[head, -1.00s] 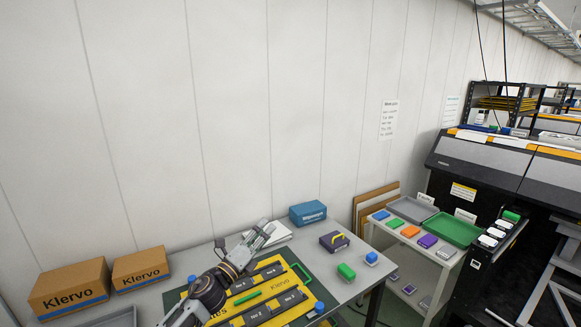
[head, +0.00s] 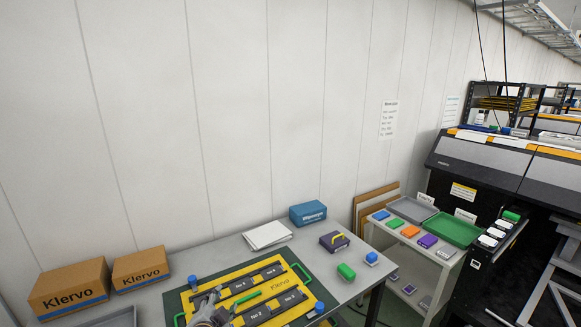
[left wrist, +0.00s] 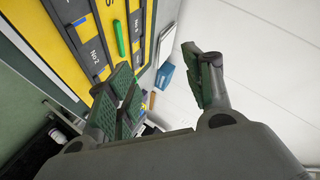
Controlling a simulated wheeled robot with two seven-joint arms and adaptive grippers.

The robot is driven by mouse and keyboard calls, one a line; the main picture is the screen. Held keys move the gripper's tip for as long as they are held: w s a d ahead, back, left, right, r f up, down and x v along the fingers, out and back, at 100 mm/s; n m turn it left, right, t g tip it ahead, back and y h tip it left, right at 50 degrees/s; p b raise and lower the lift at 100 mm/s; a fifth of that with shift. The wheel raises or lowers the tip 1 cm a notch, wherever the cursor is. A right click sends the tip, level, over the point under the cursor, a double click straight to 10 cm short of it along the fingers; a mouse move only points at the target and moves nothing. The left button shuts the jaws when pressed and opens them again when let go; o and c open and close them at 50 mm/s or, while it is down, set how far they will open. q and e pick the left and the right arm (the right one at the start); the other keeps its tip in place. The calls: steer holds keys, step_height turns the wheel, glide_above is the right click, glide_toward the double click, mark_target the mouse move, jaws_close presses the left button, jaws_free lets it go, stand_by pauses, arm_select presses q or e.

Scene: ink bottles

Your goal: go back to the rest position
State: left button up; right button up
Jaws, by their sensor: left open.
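My left gripper (head: 208,303) is at the lower edge of the head view, over the left part of a yellow board (head: 238,277) with dark labelled strips. In the left wrist view its jaws (left wrist: 160,88) are apart with nothing between them. A green stick (head: 247,297) lies on the board and also shows in the left wrist view (left wrist: 119,38). My right gripper is in neither view.
The board lies on a dark green mat on the grey table (head: 345,294). A blue box (head: 308,213), a purple case (head: 334,241), white papers (head: 267,235), a green bottle (head: 346,271) and two cardboard boxes (head: 70,287) stand around it. A trolley (head: 440,255) is at right.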

arm_select(q)
steer(key=s+a+f+n+g, duration=0.1)
steer(key=s+f+n+g, duration=0.35)
steer(key=s, duration=0.75)
steer(key=s+a+f+n+g, duration=0.1)
steer(key=s+f+n+g, duration=0.35)
steer(key=s, duration=0.75)
step_height(320, 180, down, 40)
steer(key=s+a+m+g+b, duration=0.1)
steer(key=s+a+g+b, duration=0.15)
steer(key=b, duration=0.45)
steer(key=s+a+f+b, duration=0.3)
steer(key=s+a+f, duration=0.1)
steer(key=s+f, duration=0.6)
steer(key=s+a+f+b, duration=0.4)
steer(key=s+f, duration=0.6)
steer(key=f, duration=0.6)
steer(key=shift+f+m, duration=0.3)
steer(key=shift+f, duration=0.05)
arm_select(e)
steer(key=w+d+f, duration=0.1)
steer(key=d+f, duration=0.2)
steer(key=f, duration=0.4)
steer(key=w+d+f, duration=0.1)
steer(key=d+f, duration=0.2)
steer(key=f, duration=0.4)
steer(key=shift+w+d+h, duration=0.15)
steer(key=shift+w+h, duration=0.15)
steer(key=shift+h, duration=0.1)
